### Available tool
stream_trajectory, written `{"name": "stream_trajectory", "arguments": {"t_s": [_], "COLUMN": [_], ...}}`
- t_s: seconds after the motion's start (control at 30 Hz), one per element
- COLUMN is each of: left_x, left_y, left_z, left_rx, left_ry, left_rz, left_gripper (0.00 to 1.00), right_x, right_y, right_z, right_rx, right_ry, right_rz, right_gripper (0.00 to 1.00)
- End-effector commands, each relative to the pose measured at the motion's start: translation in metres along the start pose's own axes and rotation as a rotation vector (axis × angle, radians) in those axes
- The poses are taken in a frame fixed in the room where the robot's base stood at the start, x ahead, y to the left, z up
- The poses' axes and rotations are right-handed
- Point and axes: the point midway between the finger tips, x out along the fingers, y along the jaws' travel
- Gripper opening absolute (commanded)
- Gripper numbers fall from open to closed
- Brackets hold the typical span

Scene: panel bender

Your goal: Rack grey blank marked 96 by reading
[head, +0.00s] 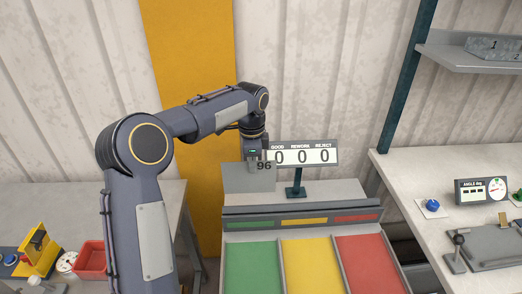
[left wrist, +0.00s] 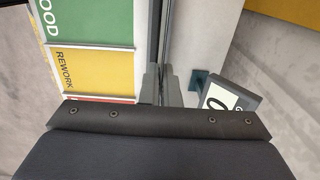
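The grey blank marked 96 (head: 240,178) hangs upright from my left gripper (head: 257,158), above the back of the sorting rack. The black number 96 shows at its upper right. In the left wrist view the two fingers (left wrist: 160,88) are closed on the blank (left wrist: 164,40), which shows nearly edge-on. The sorting rack has a green lane (head: 252,268), a yellow lane (head: 312,266) and a red lane (head: 370,264). In the left wrist view, GOOD is on green (left wrist: 97,18) and REWORK on yellow (left wrist: 90,72). My right gripper is not in view.
A counter sign (head: 312,153) reading GOOD, REWORK, REJECT with three zeros stands right behind the blank. The right bench (head: 420,170) carries an angle gauge (head: 482,191), a blue button (head: 432,205) and a fixture (head: 490,247). A red tray (head: 90,258) sits on the left bench. All lanes look empty.

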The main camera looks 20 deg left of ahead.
Motion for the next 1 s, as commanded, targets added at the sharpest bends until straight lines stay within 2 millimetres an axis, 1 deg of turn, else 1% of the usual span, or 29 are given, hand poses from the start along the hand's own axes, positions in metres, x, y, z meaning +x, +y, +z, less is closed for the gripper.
{"name": "stream_trajectory", "arguments": {"t_s": [0.17,0.43,0.5,0.7,0.93,1.0], "left_x": [0.011,0.045,0.059,0.086,0.115,0.12], "left_y": [0.0,0.001,0.0,0.0,0.001,0.001], "left_z": [0.001,0.0,0.001,0.0,0.0,0.0], "left_rx": [0.0,0.0,0.0,0.0,-0.001,0.0], "left_ry": [-0.002,-0.001,-0.001,0.0,0.0,-0.001], "left_rz": [0.003,0.004,0.003,0.0,0.001,0.001], "left_gripper": [0.0,0.0,0.0,0.0,0.0,0.0], "right_x": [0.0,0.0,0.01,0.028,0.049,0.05], "right_y": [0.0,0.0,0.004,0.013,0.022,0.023], "right_z": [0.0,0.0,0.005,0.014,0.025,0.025], "right_rx": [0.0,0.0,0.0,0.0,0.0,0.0], "right_ry": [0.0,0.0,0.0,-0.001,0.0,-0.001], "right_rz": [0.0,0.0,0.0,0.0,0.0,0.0], "right_gripper": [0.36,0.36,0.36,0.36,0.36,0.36]}}
